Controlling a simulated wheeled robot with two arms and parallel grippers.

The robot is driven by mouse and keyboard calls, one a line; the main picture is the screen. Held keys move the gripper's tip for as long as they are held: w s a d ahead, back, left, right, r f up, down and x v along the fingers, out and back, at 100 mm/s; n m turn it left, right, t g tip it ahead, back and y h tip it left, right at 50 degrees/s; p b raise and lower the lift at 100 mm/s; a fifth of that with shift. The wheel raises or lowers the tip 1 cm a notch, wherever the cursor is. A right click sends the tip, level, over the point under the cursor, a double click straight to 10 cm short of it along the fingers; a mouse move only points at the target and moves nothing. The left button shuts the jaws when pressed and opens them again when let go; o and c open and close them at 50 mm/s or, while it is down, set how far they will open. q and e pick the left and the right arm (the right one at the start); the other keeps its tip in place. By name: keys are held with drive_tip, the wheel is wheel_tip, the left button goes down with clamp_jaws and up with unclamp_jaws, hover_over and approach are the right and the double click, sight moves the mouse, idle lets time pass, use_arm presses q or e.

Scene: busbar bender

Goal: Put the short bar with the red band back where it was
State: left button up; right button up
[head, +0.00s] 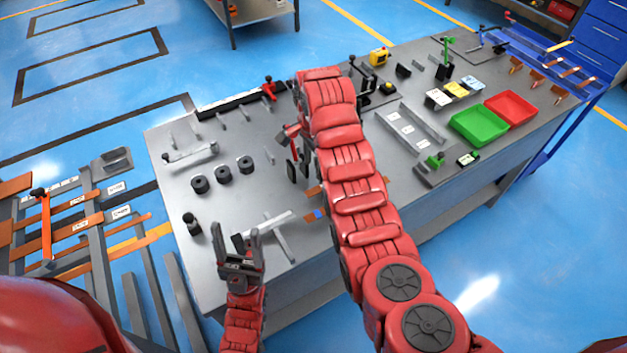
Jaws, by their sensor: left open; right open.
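I cannot make out a red band on any bar. A copper-coloured piece with a blue patch (317,214) lies on the grey bench, partly hidden behind my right arm. Copper bars (85,228) lie on the labelled floor rack (130,285) at the left, and short copper pieces (538,76) sit on the blue rack (575,95) at the far right. My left gripper (237,232) is open and empty over the bench's front edge. My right gripper (298,172) looks open, above the middle of the bench, partly hidden by its arm; I see nothing held in it.
A green tray (478,126), a red tray (511,108) and a grey channel (410,128) are right of my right arm.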

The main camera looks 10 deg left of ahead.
wheel_tip(320, 180, up, 3)
drive_tip(key=shift+s+r+p, duration=0.1)
drive_tip(key=shift+r+p, duration=0.05)
drive_tip(key=shift+p, duration=0.8)
